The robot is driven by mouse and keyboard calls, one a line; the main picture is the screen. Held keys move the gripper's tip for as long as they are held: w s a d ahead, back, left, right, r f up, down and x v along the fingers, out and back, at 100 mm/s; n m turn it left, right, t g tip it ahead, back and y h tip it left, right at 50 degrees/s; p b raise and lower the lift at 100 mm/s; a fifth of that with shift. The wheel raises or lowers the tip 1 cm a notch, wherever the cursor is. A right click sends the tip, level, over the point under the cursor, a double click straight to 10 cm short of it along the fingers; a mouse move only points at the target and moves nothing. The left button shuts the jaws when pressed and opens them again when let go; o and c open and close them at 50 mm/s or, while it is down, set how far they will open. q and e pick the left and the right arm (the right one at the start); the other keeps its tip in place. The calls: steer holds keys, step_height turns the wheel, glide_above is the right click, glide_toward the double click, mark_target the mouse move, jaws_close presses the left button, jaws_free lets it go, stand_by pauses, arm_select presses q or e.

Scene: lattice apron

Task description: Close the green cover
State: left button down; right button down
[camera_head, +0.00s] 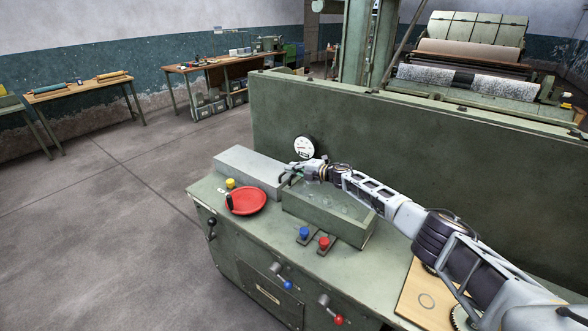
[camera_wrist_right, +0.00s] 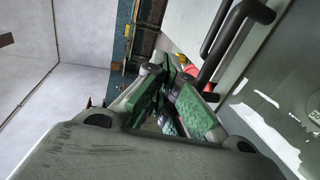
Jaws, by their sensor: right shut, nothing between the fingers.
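A long green box-shaped housing (camera_head: 335,218) stands on the green machine bench in the head view, with small pale round shapes along its greyish top. I cannot tell for sure which part of it is the green cover or how far that cover stands open. My right gripper (camera_head: 300,172) is at its far left end, beside a long light grey box (camera_head: 248,166). In the right wrist view my fingers (camera_wrist_right: 175,101) are shut and empty. A black bar handle (camera_wrist_right: 222,45) lies just beyond them; contact is unclear. My left gripper is not in view.
A red dish (camera_head: 246,201), a yellow knob (camera_head: 230,184), a blue button (camera_head: 304,233) and a red button (camera_head: 324,243) are on the bench. A tall green panel (camera_head: 430,165) with a white gauge (camera_head: 304,147) rises behind. Open floor lies left.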

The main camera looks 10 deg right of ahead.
step_height(320, 180, up, 11)
steer(key=s+d+p, duration=0.1)
steer(key=p, duration=0.1)
steer(key=shift+s+d, duration=0.3)
stand_by(0.3)
steer(key=shift+a, duration=0.1)
